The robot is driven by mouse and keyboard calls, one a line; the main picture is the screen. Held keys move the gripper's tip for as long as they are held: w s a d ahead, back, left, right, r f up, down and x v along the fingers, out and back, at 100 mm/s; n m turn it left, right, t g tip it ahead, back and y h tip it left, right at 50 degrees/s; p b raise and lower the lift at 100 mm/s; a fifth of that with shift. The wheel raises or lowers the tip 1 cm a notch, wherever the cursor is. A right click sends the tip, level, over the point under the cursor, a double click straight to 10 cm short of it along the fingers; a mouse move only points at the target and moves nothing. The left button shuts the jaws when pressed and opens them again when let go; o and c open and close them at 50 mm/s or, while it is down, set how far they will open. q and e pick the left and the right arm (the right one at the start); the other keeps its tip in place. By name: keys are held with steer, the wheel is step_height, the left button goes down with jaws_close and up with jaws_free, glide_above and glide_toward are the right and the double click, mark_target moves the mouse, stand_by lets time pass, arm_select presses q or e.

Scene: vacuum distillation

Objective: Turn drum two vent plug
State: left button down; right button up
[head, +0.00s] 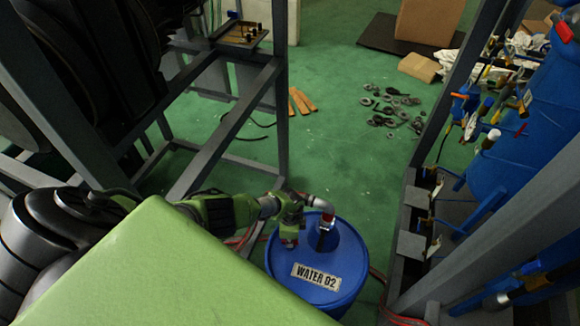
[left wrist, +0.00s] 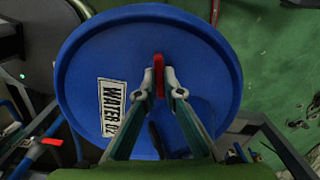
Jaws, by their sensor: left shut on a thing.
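The blue drum (head: 345,282) labelled WATER 02 stands upright on the floor at the lower middle of the head view. Its round lid also fills much of the left wrist view (left wrist: 85,62). My left arm reaches in from the left, with its end over the lid. In the left wrist view my left gripper (left wrist: 159,83) has its pale fingertips closed on a narrow red plug (left wrist: 158,62), near the middle of the lid in that picture. In the head view I cannot clearly make out the fingertips on the plug. My right gripper is not in view.
Grey metal frames stand left (head: 235,125) and right (head: 440,140) of the drum. Blue equipment with valves (head: 520,125) is at the right. Loose metal parts (head: 388,110) and a cardboard box (head: 428,22) lie farther back. Green floor is open behind the drum.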

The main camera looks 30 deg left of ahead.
arm_select(q)
steer(key=shift+n+p, duration=0.4)
steer(key=shift+n, duration=0.8)
steer(key=c, duration=2.2)
jaws_free()
steer(key=shift+o, duration=0.2)
steer(key=shift+a+r, duration=0.1)
steer(key=shift+w+r, duration=0.15)
steer(key=shift+r, duration=1.2)
step_height(320, 180, up, 9)
steer(key=shift+s, duration=0.2)
